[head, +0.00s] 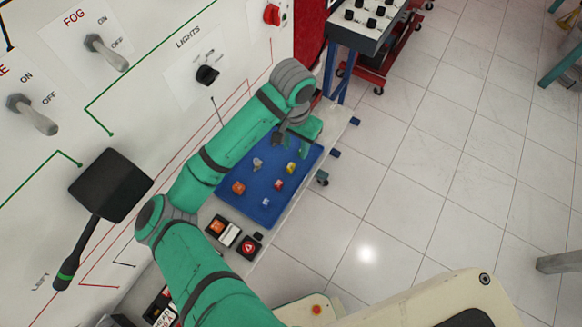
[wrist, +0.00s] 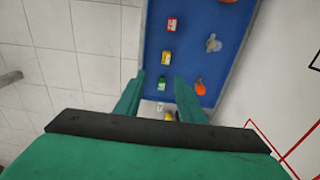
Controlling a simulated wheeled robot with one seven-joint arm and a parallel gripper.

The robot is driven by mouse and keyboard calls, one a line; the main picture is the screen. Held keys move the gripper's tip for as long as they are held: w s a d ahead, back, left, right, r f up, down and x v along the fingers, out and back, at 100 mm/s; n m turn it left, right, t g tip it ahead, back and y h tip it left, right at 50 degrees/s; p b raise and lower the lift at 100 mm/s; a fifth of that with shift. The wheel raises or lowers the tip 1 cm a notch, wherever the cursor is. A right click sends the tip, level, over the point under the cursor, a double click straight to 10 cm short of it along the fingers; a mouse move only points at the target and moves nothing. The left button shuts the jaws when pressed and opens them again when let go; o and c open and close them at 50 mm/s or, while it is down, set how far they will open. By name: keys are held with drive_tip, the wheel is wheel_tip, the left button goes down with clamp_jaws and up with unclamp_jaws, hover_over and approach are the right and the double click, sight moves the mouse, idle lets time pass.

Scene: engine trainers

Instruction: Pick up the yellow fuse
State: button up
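The yellow fuse (wrist: 166,57) lies on the blue tray, just beyond my fingertips in the wrist view. It also shows in the head view (head: 291,168), toward the tray's right side. My gripper (wrist: 160,77) is open over the tray, its two fingers apart with nothing held between them. In the head view my gripper (head: 304,132) is above the tray's far end. A green fuse (wrist: 161,84) shows between the fingers, below them on the tray. Another yellow item (wrist: 169,117) is mostly hidden by the gripper body.
The blue tray (head: 245,205) also holds a red fuse (wrist: 172,24), an orange piece (wrist: 201,88) and a grey piece (wrist: 213,43). A switch panel (head: 150,70) stands along the left. A rack (head: 365,35) stands beyond. Open tiled floor lies to the right.

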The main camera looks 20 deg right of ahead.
sight(291, 166)
drive_tip(key=f, duration=0.3)
drive_tip(key=a+f, duration=0.1)
drive_tip(key=f, duration=0.6)
drive_tip(key=shift+w+a+f, duration=0.1)
drive_tip(key=shift+a+f, duration=0.1)
drive_tip(key=shift+f, duration=0.2)
clamp_jaws()
